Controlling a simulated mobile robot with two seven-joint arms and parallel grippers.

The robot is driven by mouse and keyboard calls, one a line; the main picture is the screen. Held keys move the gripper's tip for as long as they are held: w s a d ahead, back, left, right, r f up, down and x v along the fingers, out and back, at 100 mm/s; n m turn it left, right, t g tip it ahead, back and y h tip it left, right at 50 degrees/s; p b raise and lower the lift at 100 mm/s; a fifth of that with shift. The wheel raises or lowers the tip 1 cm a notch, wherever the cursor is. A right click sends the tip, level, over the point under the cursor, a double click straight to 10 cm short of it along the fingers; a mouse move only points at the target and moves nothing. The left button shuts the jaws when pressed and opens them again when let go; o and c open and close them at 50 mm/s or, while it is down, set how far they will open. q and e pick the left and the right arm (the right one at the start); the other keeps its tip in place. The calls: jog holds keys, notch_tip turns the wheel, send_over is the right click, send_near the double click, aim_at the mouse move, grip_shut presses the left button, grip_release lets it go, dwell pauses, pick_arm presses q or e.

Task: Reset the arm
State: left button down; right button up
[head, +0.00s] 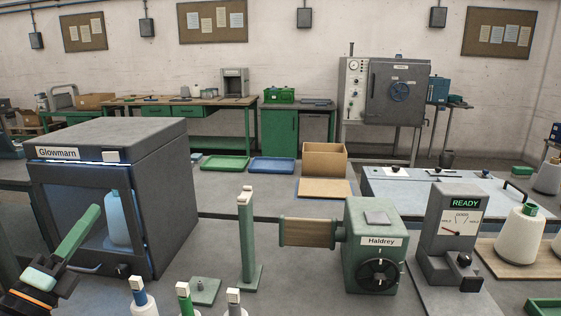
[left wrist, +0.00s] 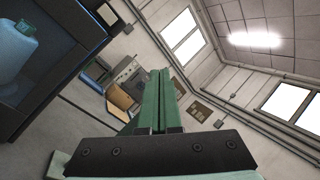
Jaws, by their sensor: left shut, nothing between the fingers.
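My left gripper (head: 93,214) is at the lower left of the head view, in front of the dark Glowmarn cabinet (head: 165,195). Its green fingers are shut together, empty, and point up and to the right. In the left wrist view the closed fingers (left wrist: 160,75) stand in the middle and point away toward the far wall and ceiling. The cabinet (left wrist: 75,30) fills the left side there, apart from the fingers. My right gripper is not in view.
Several small colored-neck items stand at the front edge.

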pick_arm(q)
jog(key=s+a+f+n+g+y, duration=0.1)
jog(key=s+f+n+g+y, duration=0.25)
jog(key=f+n, duration=0.4)
jog(key=s+a+f+n+g+y, duration=0.1)
jog(key=s+f+n+g+y, duration=0.25)
jog(key=f+n, duration=0.45)
jog(key=s+f+n+g+y, duration=0.2)
jog(key=f+n+g+y, duration=0.15)
jog(key=f+n, duration=0.45)
jog(key=s+d+f+n+g+h, duration=0.2)
jog(key=s+d+f+g+h, duration=0.55)
jog(key=s+d+f, duration=0.85)
jog(key=w+d+t+p, duration=0.1)
jog(key=p, duration=0.1)
jog(key=w+d+f+t+p, duration=0.1)
jog(key=t+p, duration=0.1)
jog(key=w+d+f+t+p, duration=0.1)
jog(key=w+p, duration=0.1)
jog(key=shift+t+h+p, duration=0.3)
jog(key=shift+p, duration=0.1)
